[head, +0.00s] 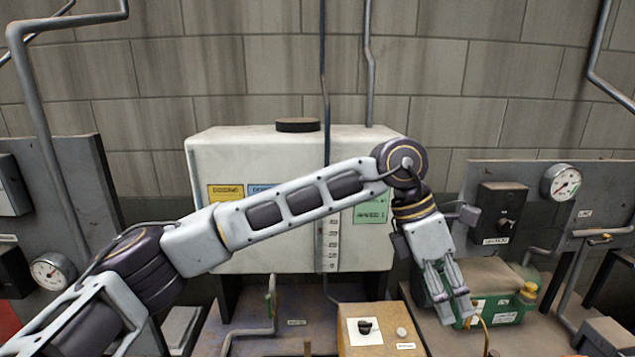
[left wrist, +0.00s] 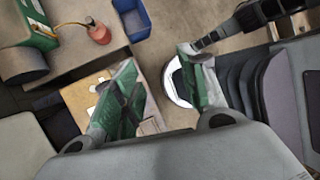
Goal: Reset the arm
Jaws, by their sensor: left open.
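My left arm reaches across the head view from the lower left, bends at a dark joint and points its hand down. My left gripper (head: 452,306) is at its end, fingers apart and nothing between them. It hangs in front of the green container (head: 497,290), to the right of the tan control box (head: 375,335); I cannot tell whether it touches anything. In the left wrist view the two fingers of the left gripper (left wrist: 160,85) are spread, with green inner faces. My right gripper is not clearly seen in either view.
A large white tank (head: 270,155) stands behind my arm against the block wall. A grey panel with a gauge (head: 560,182) is at the right, another with a gauge (head: 52,272) at the left. The left wrist view shows a red bottle (left wrist: 99,33) and a blue bin (left wrist: 133,20).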

